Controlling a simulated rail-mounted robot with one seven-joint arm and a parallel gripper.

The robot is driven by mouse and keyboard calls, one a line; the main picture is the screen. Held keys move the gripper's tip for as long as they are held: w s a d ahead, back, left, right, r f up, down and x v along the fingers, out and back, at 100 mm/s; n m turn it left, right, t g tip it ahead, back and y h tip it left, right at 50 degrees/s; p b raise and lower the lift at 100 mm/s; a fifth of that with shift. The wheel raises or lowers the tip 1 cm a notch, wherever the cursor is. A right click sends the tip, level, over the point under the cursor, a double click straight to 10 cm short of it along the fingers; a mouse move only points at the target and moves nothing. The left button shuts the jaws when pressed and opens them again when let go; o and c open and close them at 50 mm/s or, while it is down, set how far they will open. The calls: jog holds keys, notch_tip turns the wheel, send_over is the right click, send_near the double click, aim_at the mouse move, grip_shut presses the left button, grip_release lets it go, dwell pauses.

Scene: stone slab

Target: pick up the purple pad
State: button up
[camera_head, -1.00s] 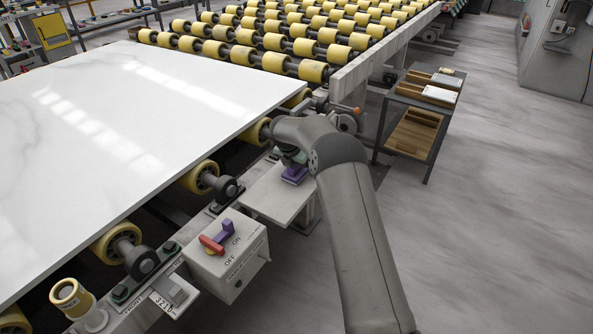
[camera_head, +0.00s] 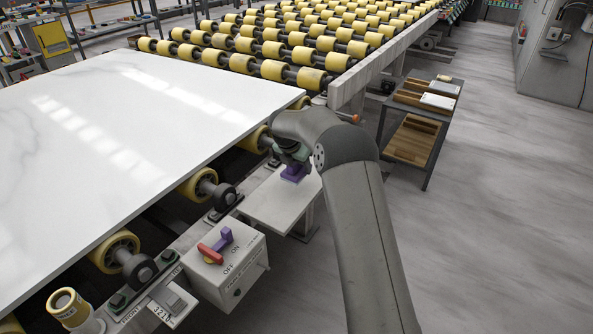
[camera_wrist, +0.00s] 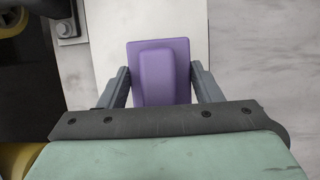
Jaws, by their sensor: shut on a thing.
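The purple pad (camera_wrist: 160,70) is a flat rectangular piece with a raised grip block along its middle. In the wrist view it lies between the two fingers of my gripper (camera_wrist: 161,88), which is shut on it. In the head view the pad (camera_head: 294,174) shows as a small purple patch under my gripper (camera_head: 293,166), at the back part of the pale shelf (camera_head: 275,208). My wrist and forearm hide part of it. I cannot tell whether the pad touches the shelf.
A white marble slab (camera_head: 130,130) lies on yellow rollers to the left. A switch box (camera_head: 228,268) with a red and purple handle stands in front of the shelf. A cart (camera_head: 421,128) with trays is behind on the right. The floor at right is clear.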

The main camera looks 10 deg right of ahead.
aim_at(303, 170)
jog(key=s+r, duration=0.3)
jog(key=r, duration=0.1)
jog(key=shift+s+r, duration=0.1)
jog(key=shift+s, duration=0.25)
jog(key=s+r, duration=0.3)
jog(key=s, duration=0.5)
jog(key=shift+s+r, duration=0.1)
